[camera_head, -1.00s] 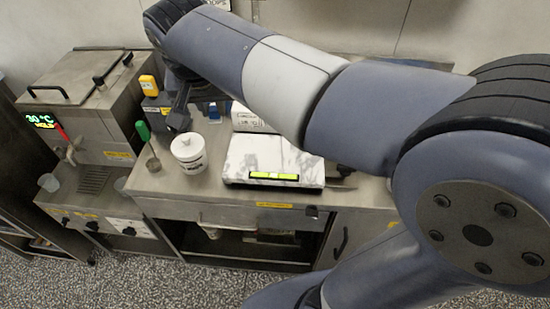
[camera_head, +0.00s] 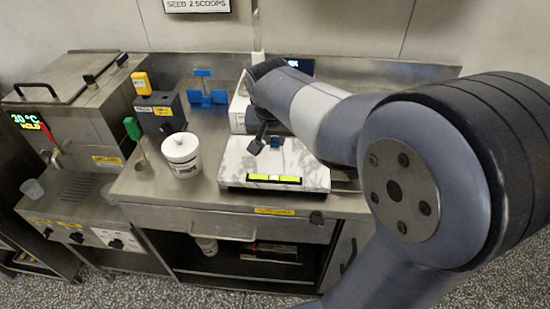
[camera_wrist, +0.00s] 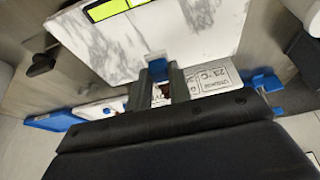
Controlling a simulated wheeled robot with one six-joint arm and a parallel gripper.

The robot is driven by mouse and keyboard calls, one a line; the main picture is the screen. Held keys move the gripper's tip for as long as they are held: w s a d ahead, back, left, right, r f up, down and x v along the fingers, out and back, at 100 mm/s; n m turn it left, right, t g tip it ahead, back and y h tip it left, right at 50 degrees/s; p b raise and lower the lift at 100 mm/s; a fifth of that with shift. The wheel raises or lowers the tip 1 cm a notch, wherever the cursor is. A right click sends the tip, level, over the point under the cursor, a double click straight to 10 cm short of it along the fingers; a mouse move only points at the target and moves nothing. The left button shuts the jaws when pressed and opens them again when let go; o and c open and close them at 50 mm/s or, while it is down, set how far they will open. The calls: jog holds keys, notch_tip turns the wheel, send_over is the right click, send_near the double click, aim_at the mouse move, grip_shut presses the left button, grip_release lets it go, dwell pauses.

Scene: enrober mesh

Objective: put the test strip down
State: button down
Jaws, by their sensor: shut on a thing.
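My gripper (camera_head: 262,138) is over the back part of the white marble slab (camera_head: 238,160) on the steel counter. In the wrist view, the two dark fingers (camera_wrist: 160,80) are shut on a small piece with a blue end (camera_wrist: 157,66), which I take to be the test strip. A little brown shows between the fingers, and the rest of the strip is hidden. The blue end also shows in the head view (camera_head: 276,142). The marble slab (camera_wrist: 205,30) fills the top of the wrist view. I cannot tell whether the strip touches it.
A blue stand (camera_head: 206,90) and a dark box with a yellow device (camera_head: 143,84) are behind. A steel melter (camera_head: 75,95) is at the left.

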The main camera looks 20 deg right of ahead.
jog(key=shift+f, duration=3.1)
jog(key=shift+f, duration=0.15)
jog(key=c, duration=1.3)
grip_release()
jog(key=shift+r, duration=0.3)
jog(key=v, duration=1.1)
jog(key=shift+r, duration=0.35)
jog(key=shift+s, duration=0.15)
